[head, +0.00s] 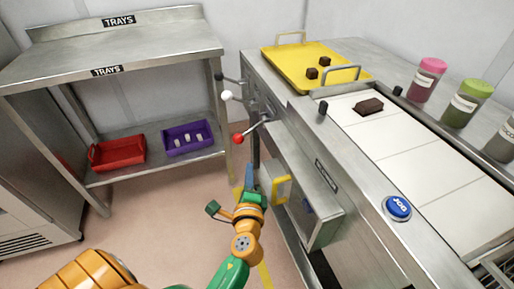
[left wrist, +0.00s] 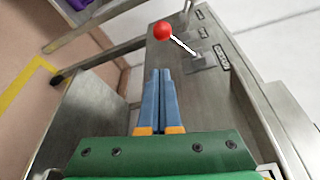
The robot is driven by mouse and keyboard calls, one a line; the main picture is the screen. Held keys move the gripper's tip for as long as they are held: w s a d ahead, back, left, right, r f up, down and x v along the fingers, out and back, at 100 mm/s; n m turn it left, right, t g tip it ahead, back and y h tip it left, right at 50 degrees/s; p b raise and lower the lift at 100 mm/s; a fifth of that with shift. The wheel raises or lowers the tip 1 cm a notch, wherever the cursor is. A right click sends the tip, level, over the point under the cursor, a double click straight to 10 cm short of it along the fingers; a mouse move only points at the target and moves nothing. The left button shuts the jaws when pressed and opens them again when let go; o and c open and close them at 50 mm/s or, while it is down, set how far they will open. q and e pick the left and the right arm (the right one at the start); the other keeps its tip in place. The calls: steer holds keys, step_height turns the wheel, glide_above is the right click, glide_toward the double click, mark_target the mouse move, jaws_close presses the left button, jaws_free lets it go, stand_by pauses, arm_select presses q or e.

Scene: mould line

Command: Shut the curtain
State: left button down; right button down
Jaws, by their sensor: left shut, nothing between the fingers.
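A lever with a red ball knob (head: 238,139) stands out from the end panel of the steel machine; the red knob (left wrist: 163,30) also shows in the left wrist view, beyond my fingertips. A lever with a white knob (head: 227,95) and one with a black knob (head: 219,77) are farther along that panel. Small labels there are too small to read. My left gripper (head: 249,172) is shut and empty, below and a little right of the red knob in the head view. Its blue fingers (left wrist: 160,72) are together, apart from the knob. No curtain can be made out.
A yellow tray (head: 290,68) and a white tiled belt (head: 400,140) with a blue button (head: 397,207) are on top. A steel table (head: 130,50) stands left; open floor lies between.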

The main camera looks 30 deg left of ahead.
arm_select(q)
glide_toward(249, 131)
steer(key=w+a+f, duration=0.3)
steer(key=w+f, duration=0.1)
steer(key=w, duration=0.1)
steer(key=shift+s+a+f, duration=0.1)
steer(key=shift+a, duration=0.05)
stand_by(0.5)
